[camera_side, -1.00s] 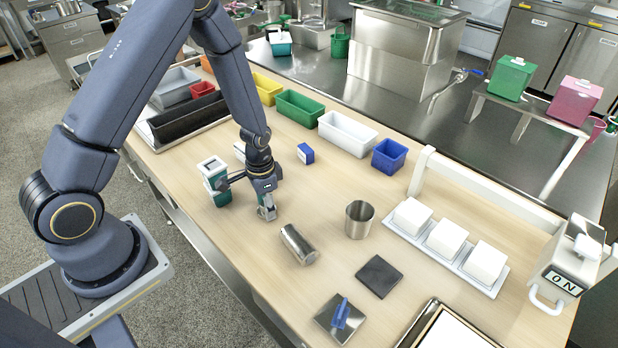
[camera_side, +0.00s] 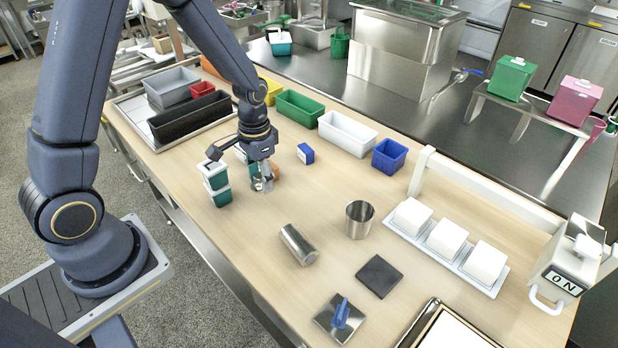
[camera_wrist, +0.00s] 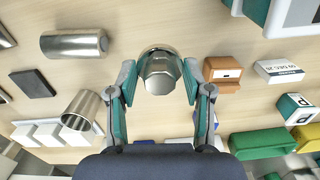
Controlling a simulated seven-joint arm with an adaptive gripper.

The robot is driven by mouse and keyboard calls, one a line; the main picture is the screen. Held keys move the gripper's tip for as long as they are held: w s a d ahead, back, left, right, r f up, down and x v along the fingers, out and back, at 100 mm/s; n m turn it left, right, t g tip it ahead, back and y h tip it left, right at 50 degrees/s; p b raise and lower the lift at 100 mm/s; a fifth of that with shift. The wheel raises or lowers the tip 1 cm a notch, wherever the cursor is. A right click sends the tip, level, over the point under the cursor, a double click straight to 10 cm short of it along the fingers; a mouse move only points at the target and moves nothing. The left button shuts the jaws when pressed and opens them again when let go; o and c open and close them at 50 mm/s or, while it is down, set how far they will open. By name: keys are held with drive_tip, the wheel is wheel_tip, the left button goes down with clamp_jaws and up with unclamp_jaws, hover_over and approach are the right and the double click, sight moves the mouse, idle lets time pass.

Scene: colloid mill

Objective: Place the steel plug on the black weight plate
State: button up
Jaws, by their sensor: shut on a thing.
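The steel plug (camera_wrist: 160,72) is a shiny metal piece between my fingers in the wrist view. My gripper (camera_side: 264,184) is shut on it, and the plug is small and partly hidden in the side view. The plug appears lifted above the wooden table, right beside the teal and white boxes. The black weight plate (camera_side: 379,276) is a flat dark square lying on the table at the front right, well apart from my gripper. In the wrist view the plate (camera_wrist: 33,83) is at the far left. Its visible top is bare.
A steel cylinder (camera_side: 299,244) lies on its side and a steel cup (camera_side: 360,219) stands between my gripper and the plate. A steel square with a blue handle (camera_side: 340,316) lies in front of the plate. White blocks (camera_side: 446,238) sit on a tray to the right.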

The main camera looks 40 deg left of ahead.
drive_tip(key=s+d+r+m, duration=0.1)
drive_tip(key=s+d+r, duration=0.15)
drive_tip(key=d, duration=0.95)
drive_tip(key=s+d+r+m, duration=0.2)
drive_tip(key=s+d, duration=0.1)
drive_tip(key=d, duration=0.9)
hover_over(380, 274)
wheel_tip(380, 274, down, 10)
drive_tip(key=shift+s, duration=0.1)
drive_tip(key=shift+f, duration=1.6)
drive_tip(key=shift+f, duration=0.15)
drive_tip(key=o, duration=1.2)
